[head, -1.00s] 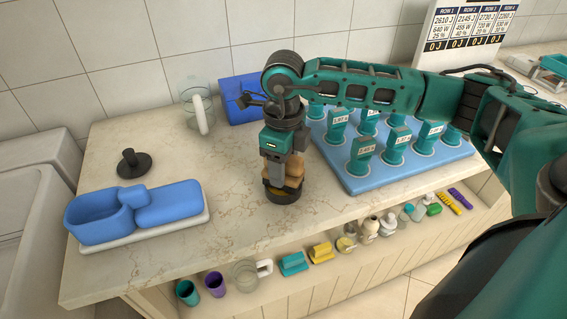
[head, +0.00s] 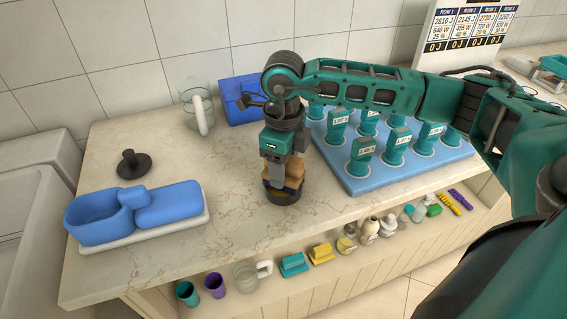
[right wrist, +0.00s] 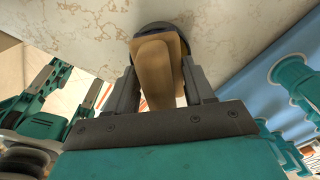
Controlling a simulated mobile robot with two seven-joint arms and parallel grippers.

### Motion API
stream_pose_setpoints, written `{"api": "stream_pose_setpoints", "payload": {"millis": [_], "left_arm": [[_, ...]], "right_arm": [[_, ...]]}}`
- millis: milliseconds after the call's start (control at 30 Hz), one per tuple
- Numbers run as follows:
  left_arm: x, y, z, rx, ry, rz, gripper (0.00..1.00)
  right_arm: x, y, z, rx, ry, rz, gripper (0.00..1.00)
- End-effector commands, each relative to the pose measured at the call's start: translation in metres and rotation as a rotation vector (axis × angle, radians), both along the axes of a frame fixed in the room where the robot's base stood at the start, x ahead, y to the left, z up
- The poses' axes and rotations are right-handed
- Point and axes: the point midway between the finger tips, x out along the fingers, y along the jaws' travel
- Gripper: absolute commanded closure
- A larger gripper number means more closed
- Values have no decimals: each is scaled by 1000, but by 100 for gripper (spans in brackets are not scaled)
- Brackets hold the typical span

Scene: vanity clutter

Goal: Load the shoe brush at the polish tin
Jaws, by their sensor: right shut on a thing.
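My right gripper (head: 283,175) points down over the counter and is shut on the shoe brush (head: 293,172), a block with a tan wooden body. The brush shows between the two fingers in the right wrist view (right wrist: 158,75). Directly below it is the round, dark polish tin (head: 284,196), standing on the counter. The brush's lower end is at the tin's opening; the fingers and brush hide most of the inside, so I cannot tell how deep it sits. The tin's dark rim also shows behind the brush in the right wrist view (right wrist: 155,29).
A blue tray (head: 400,172) with several teal labelled pegs stands right of the gripper. A blue basin set (head: 100,219), a dark knobbed disc (head: 133,163), a glass jug (head: 198,112) and a blue box (head: 240,100) are around it. Small items line the lower front shelf.

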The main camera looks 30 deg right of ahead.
Motion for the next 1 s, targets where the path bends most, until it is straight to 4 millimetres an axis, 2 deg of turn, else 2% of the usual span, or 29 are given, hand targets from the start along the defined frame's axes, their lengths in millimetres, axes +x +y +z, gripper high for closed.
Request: {"api": "stream_pose_setpoints", "payload": {"millis": [567, 800, 1000], "left_arm": [[2, 0, 33, 0, -5, 0, 57], [3, 0, 32, 0, -6, 0, 57], [2, 0, 32, 0, -5, 0, 57]], "right_arm": [[1, 0, 50, 0, -4, 0, 72], [1, 0, 66, 1, -5, -1, 72], [1, 0, 69, 0, -4, -1, 72]]}}
